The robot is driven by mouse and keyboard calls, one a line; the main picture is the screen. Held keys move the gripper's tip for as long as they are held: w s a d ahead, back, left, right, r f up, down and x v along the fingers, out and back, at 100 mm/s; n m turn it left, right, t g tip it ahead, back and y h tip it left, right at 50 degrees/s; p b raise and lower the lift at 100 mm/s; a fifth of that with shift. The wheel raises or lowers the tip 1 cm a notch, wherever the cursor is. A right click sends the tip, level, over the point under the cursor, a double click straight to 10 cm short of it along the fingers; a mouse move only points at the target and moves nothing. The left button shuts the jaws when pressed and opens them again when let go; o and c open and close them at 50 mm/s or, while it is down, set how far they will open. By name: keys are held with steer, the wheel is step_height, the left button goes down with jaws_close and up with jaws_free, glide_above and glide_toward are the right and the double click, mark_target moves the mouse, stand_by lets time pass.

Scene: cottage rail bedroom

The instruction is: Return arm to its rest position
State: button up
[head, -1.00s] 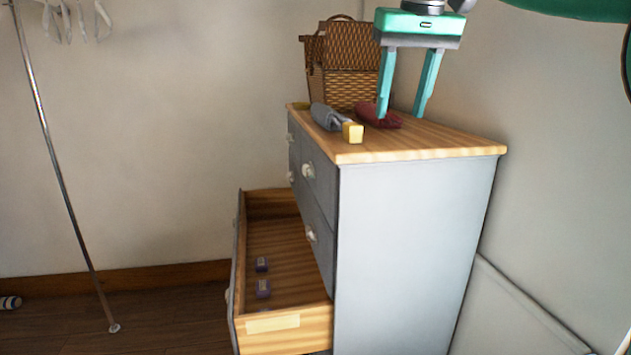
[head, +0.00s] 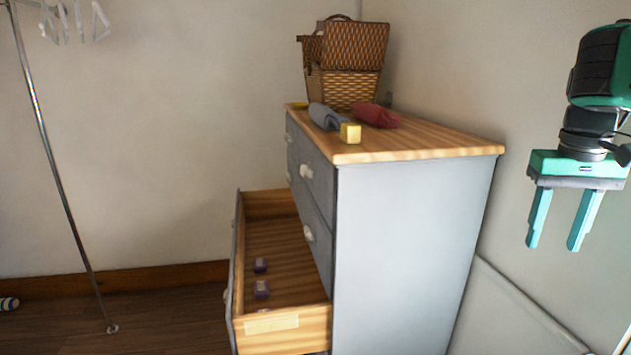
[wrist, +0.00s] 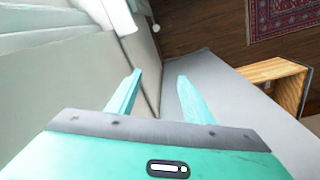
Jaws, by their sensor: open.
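My gripper (head: 556,246) is at the right of the head view, pointing down with its two teal fingers apart and nothing between them. It hangs in the air to the right of the grey dresser (head: 410,255), clear of its wooden top. The wrist view also shows the empty fingers (wrist: 158,78), with the dresser's grey side (wrist: 215,85) beyond them.
The dresser's lower drawer (head: 272,323) is pulled open, with small purple items (head: 261,288) inside. On top are a wicker basket (head: 345,60), a grey roll (head: 325,117), a red cloth (head: 377,115) and a yellow block (head: 350,133). A metal pole (head: 62,190) stands left.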

steer(key=s+a+f+m, duration=0.1)
steer(key=s+f+m, duration=0.2)
steer(key=s+f, duration=1.3)
steer(key=s, duration=0.2)
steer(key=shift+s+a+y, duration=0.15)
steer(key=shift+s+y, duration=0.2)
steer(key=shift+y, duration=0.05)
steer(key=shift+w+f+g, duration=0.25)
steer(key=shift+w+g, duration=0.05)
steer(key=shift+w, duration=0.3)
